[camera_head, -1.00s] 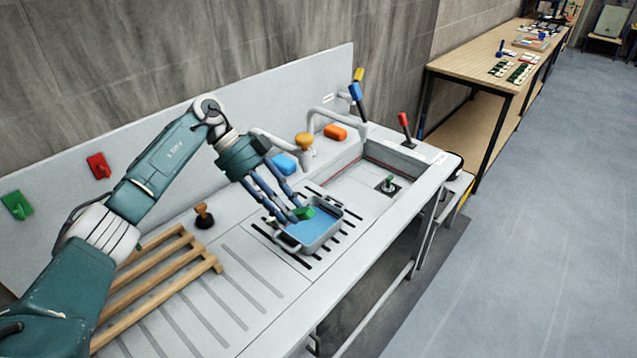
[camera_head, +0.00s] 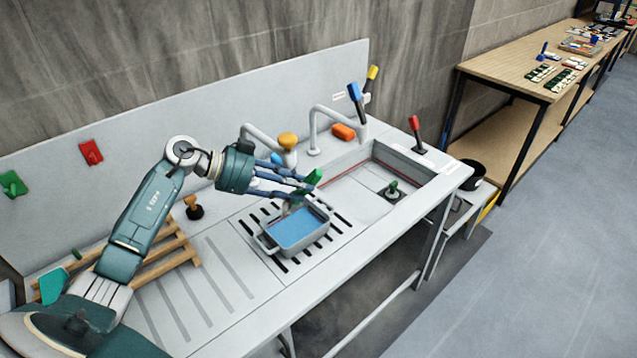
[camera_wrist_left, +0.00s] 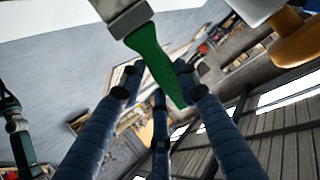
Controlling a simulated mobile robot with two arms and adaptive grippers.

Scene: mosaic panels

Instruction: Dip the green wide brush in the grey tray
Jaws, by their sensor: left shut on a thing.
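My left gripper (camera_head: 300,183) reaches in from the left, its blue fingers lying nearly level above the back edge of the grey tray. It is shut on the green wide brush (camera_head: 314,178), whose green handle shows at the fingertips. In the left wrist view the green handle (camera_wrist_left: 153,60) runs between the fingers to a grey metal band at the top edge; the bristles are out of that picture. The grey tray (camera_head: 308,244) stands on the slotted drainer with blue liquid inside. The brush handle is above the tray, clear of the liquid. My right gripper is not in view.
Behind my gripper are a tap with an orange-yellow knob (camera_head: 288,141) and an orange block (camera_head: 343,132). The sink basin (camera_head: 350,190) lies to the right. A wooden rack (camera_head: 178,250) and a small stamp-like knob (camera_head: 194,207) are on the left.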

